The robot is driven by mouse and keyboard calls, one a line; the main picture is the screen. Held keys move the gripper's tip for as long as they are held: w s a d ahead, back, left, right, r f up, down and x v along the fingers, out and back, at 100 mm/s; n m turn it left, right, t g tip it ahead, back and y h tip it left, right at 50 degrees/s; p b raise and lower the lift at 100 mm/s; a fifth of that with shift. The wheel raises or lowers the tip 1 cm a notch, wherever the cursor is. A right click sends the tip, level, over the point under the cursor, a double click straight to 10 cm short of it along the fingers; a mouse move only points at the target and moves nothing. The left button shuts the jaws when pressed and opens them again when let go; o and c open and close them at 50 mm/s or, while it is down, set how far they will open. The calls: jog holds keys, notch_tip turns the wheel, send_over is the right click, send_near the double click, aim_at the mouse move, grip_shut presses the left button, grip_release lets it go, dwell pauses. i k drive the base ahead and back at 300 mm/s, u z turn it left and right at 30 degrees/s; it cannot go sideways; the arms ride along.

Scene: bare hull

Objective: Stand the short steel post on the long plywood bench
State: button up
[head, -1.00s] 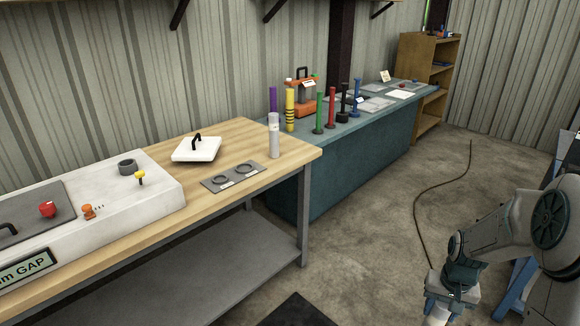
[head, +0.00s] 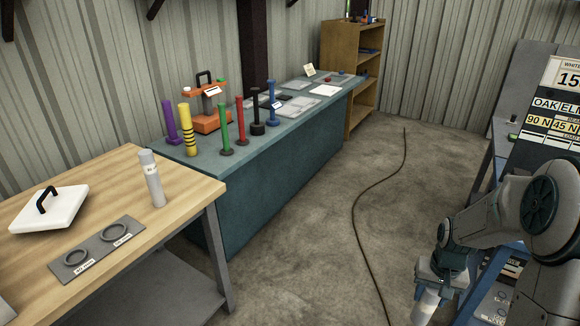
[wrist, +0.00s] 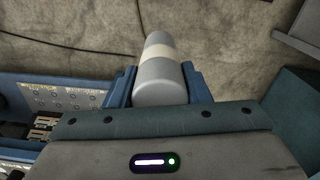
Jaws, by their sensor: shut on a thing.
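My gripper (head: 432,284) is at the lower right of the head view, over the floor and away from the benches. It is shut on a grey steel post (wrist: 160,82) with a pale band, which I take for the short steel post. The post (head: 426,308) points down from the jaws in the head view, its lower end cut off by the frame. The plywood bench (head: 185,195) is at the left, on grey legs. Another steel post (head: 153,182), grey with a pale label, stands upright near its right end.
The plywood bench also bears a grey plate with two rings (head: 98,250) and a white handled block (head: 48,210). A teal bench (head: 290,165) behind holds several coloured posts and an orange device (head: 207,105). A cable (head: 357,205) crosses the open floor. A sign board stands at right.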

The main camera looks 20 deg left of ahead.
aim_at(185, 186)
jog(key=u, duration=0.35)
jog(key=i, duration=1.1)
jog(key=u, duration=1.4)
jog(key=i, duration=0.6)
jog(key=u, duration=0.7)
